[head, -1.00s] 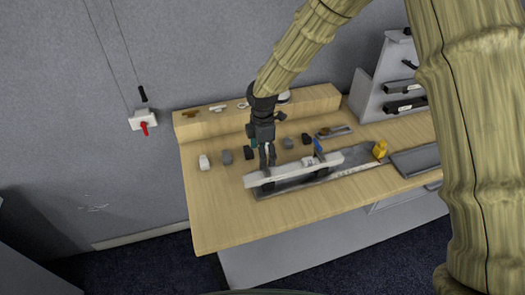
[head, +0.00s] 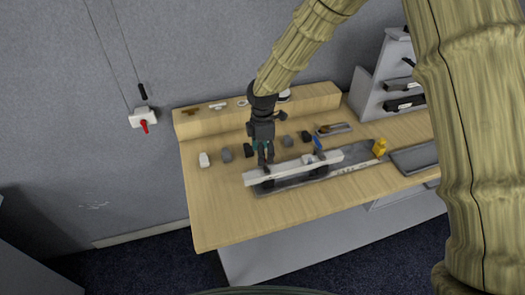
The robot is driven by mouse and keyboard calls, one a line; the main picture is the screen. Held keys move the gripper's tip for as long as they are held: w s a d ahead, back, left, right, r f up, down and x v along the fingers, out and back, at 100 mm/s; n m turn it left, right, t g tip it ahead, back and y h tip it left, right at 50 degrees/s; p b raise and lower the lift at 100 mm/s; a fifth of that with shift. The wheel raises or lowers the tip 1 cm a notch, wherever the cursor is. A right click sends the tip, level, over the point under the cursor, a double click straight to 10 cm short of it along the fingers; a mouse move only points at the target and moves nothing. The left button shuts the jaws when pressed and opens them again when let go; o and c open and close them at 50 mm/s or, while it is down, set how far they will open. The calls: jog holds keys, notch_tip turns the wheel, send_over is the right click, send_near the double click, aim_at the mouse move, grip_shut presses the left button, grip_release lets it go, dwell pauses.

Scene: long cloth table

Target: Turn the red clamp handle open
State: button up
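The only clearly red part I see is a small red handle (head: 144,126) on a white box (head: 139,116) on the wall, left of the table; I cannot tell whether it is the clamp handle. My gripper (head: 266,162) points down over the table, far right of that handle. Its fingertips are close to the left part of a long white bar (head: 290,170); I cannot tell whether they touch it. The bar lies over a dark grey tray (head: 340,163). A blue part (head: 318,143) stands behind the bar. Finger spacing is too small to judge.
Several small grey, black and white blocks (head: 204,160) stand on the wooden table (head: 215,215). A yellow object (head: 380,147) is at the tray's right end. A grey rack (head: 372,97) stands at the back right. The table's front left is clear.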

jog(key=m+b, duration=0.1)
jog(key=m, duration=0.3)
jog(key=shift+m, duration=0.3)
jog(key=m, duration=0.4)
jog(key=shift+b, duration=0.35)
jog(key=m, duration=0.5)
jog(key=shift+m+b, duration=0.3)
jog(key=shift+m, duration=1.5)
jog(key=o, duration=1)
jog(key=shift+r, duration=0.1)
notch_tip(320, 180, up, 12)
